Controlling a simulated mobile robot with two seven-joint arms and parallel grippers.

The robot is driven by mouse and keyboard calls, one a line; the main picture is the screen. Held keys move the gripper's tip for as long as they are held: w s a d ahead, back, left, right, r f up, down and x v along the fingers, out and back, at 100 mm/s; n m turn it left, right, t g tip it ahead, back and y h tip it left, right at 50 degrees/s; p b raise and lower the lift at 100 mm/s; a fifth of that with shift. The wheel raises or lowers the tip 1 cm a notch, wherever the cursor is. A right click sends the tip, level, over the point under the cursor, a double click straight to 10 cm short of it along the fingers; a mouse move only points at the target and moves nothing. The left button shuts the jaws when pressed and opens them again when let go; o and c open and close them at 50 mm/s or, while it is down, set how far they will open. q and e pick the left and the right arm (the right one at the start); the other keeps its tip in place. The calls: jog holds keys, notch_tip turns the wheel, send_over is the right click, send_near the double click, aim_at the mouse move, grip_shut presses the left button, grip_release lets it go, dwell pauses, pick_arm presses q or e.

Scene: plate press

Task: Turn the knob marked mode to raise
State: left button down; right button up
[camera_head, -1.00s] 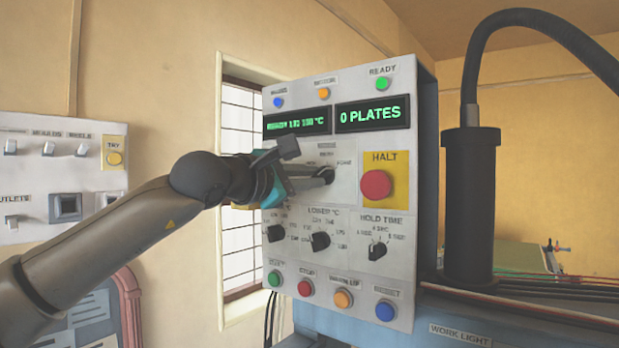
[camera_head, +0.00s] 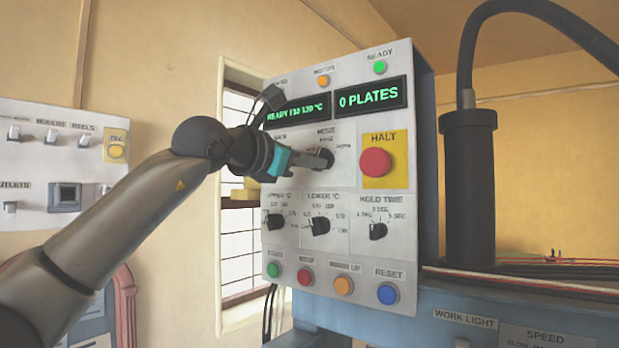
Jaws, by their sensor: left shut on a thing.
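The knob marked mode (camera_head: 329,155) is a dark knob in the upper middle of the white control panel (camera_head: 349,255). Its label and small position words, one seemingly RAISE above it, show around it. My left gripper (camera_head: 317,160), with teal parts at its base, reaches in from the left and is shut on this knob. The fingers hide part of the knob and some markings, so I cannot tell where its pointer stands. My right gripper is out of view.
A red HALT button (camera_head: 375,161) on yellow is right of the knob. Displays (camera_head: 371,97) sit above; three dark knobs (camera_head: 320,226) and several coloured buttons (camera_head: 343,285) sit below. A black column (camera_head: 468,190) stands right. A switch board (camera_head: 60,165) hangs left.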

pick_arm(q)
jog(key=n+b, duration=0.2)
jog(key=n, duration=0.2)
jog(key=shift+d+n+b, duration=0.1)
jog(key=shift+n+b, duration=0.2)
jog(key=shift+b, duration=0.05)
dwell(0.4)
jog(key=c, duration=0.9)
grip_release()
jog(key=shift+o, duration=0.2)
jog(key=shift+s, duration=0.15)
jog(key=b+v, duration=0.5)
jog(key=v, duration=1)
